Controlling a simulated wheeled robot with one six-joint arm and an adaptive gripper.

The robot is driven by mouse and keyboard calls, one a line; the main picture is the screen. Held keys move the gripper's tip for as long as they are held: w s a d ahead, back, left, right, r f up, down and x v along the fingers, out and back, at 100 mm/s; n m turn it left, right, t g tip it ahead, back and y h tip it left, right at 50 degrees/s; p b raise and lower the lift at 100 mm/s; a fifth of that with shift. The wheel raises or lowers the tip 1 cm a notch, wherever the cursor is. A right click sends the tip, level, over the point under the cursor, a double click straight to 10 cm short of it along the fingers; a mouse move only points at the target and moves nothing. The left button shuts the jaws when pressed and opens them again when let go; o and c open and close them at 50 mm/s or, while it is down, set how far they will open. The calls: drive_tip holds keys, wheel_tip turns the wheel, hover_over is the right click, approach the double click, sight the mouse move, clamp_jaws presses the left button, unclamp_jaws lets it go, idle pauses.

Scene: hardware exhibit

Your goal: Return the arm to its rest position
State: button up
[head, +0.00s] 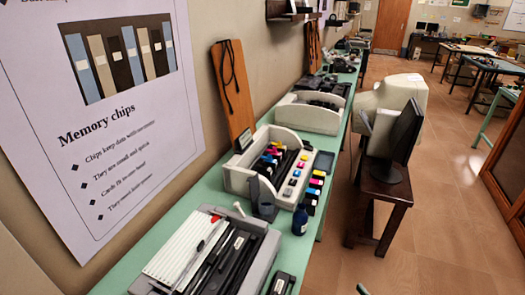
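My gripper does not show in the head view, and no part of my arm can be made out with certainty. Whether the gripper holds anything cannot be seen. A long green table (125,272) runs along the wall from the lower left toward the back.
On the table stand a grey tray (268,247) of dark parts, a white bin (238,181) with coloured cartridges, and a dark blue bottle (300,220). The tiled floor (440,225) at right is clear.

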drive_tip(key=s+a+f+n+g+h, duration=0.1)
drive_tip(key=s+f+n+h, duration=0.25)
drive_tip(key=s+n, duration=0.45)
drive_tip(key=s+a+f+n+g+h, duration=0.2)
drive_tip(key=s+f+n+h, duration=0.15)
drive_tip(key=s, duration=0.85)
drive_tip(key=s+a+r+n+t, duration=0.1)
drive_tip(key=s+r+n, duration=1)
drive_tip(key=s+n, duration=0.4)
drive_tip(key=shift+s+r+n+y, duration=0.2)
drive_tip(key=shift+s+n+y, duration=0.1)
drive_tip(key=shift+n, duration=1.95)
